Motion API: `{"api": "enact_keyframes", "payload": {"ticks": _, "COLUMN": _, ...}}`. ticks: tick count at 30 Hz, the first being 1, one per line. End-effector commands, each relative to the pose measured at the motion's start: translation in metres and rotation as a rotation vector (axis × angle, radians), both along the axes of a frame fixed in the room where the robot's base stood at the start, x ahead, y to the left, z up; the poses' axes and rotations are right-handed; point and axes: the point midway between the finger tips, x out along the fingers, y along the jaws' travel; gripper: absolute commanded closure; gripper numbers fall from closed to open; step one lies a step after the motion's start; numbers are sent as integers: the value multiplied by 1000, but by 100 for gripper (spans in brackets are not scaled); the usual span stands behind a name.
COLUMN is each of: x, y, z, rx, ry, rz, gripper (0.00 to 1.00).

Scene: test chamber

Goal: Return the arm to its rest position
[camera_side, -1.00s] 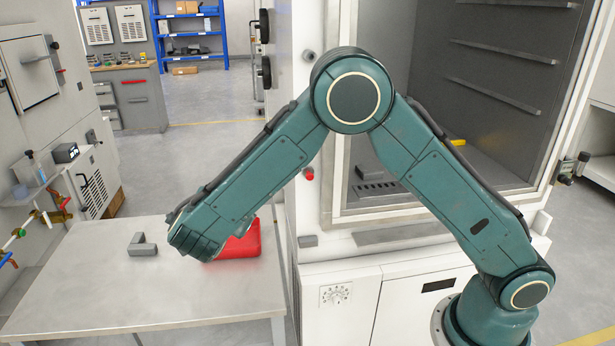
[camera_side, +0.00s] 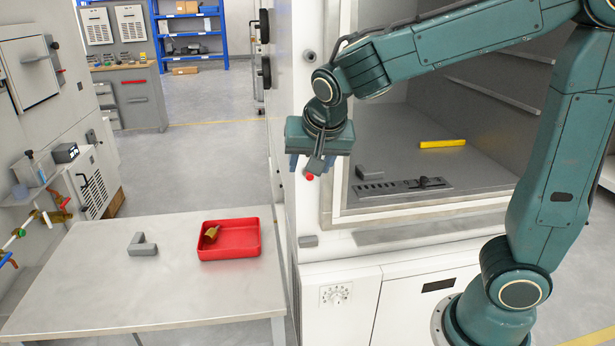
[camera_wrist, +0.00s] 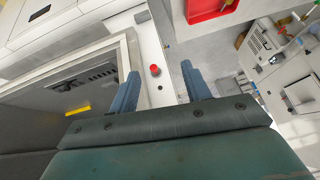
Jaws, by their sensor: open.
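My gripper (camera_side: 313,165) hangs in front of the white frame of the chamber, left of its opening, in the side view. In the wrist view its two blue fingers (camera_wrist: 162,88) are spread apart with nothing between them. Past the fingers a red knob (camera_wrist: 155,70) shows on the white frame. In the side view the red knob (camera_side: 309,177) is just below the fingers. I cannot tell whether they touch it. My teal arm reaches left from its base at the lower right, across the chamber opening.
The open chamber (camera_side: 455,205) holds a yellow bar (camera_side: 442,144), a grey block (camera_side: 369,172) and a slotted rack (camera_side: 400,188). The table (camera_side: 100,290) at left carries a red tray (camera_side: 228,254) with a brass-coloured piece (camera_side: 210,234) and a grey angled bracket (camera_side: 142,245). The space above the table is clear.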

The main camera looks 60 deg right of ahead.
Motion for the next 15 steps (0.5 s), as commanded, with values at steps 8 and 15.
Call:
{"api": "enact_keyframes", "payload": {"ticks": 8, "x": -58, "y": -7, "z": 17, "rx": 21, "ry": 51, "rz": 229, "gripper": 52}}
{"api": "enact_keyframes", "payload": {"ticks": 15, "x": -109, "y": -5, "z": 23, "rx": 8, "ry": 75, "rz": 447, "gripper": 52}}
